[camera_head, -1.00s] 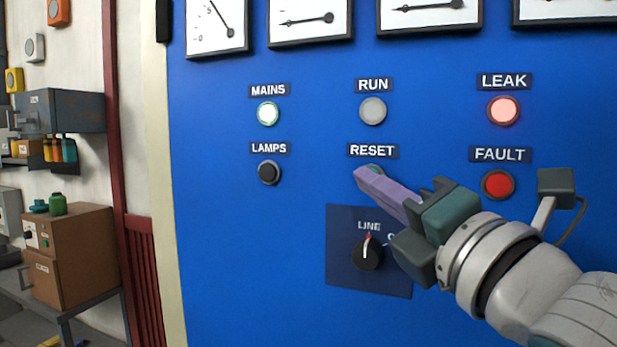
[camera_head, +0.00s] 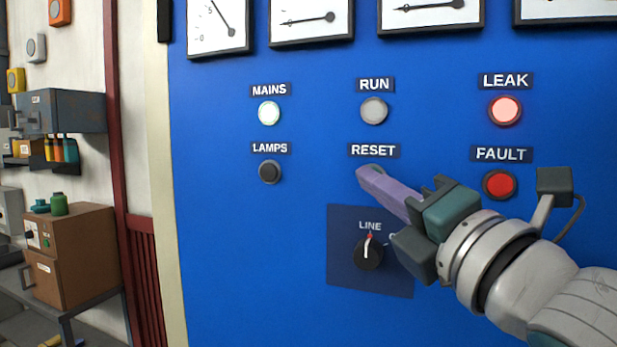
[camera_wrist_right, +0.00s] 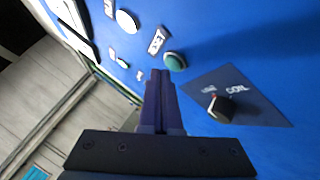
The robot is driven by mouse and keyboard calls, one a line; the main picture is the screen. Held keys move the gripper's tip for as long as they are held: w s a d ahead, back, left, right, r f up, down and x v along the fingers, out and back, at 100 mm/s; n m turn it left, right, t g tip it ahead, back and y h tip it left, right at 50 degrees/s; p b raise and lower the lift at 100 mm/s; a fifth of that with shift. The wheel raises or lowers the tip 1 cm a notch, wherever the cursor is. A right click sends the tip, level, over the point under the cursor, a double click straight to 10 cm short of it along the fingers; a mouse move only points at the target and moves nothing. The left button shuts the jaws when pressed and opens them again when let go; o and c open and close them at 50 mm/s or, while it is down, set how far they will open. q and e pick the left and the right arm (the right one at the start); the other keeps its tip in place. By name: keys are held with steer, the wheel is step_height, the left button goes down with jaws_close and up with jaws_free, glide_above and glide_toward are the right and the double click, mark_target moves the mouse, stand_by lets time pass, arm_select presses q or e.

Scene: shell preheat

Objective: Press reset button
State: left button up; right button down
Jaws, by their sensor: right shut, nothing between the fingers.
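The reset button is a round green button under the RESET label (camera_head: 373,151) on the blue panel. In the head view the fingertips mostly hide it. In the right wrist view the green button (camera_wrist_right: 175,61) shows clearly, just right of the fingertips. My right gripper (camera_head: 366,176) is shut and empty, its purple fingers pointing at the panel by the button. It also shows in the right wrist view (camera_wrist_right: 160,76). I cannot tell whether the tips touch the button or the panel. My left gripper is out of view.
The LINE knob (camera_head: 369,252) sits below the fingers. The red FAULT button (camera_head: 499,184) is close above my right wrist. The LEAK lamp (camera_head: 505,110) glows pinkish red and the MAINS lamp (camera_head: 269,113) is lit. The RUN lamp (camera_head: 374,110) is grey. The black LAMPS button (camera_head: 270,171) is left.

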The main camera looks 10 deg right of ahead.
steer(key=shift+w+d, duration=0.1)
steer(key=shift+w, duration=0.05)
stand_by(0.3)
steer(key=shift+w+d, duration=0.25)
steer(key=shift+w, duration=0.1)
stand_by(0.3)
steer(key=shift+s+a, duration=0.5)
steer(key=shift+s, duration=0.25)
steer(key=shift+s+a+p, duration=0.2)
steer(key=shift+s+a, duration=0.5)
steer(key=shift+s, duration=0.35)
steer(key=shift+s+a+p, duration=0.15)
steer(key=shift+s+a, duration=0.55)
steer(key=shift+s, duration=0.3)
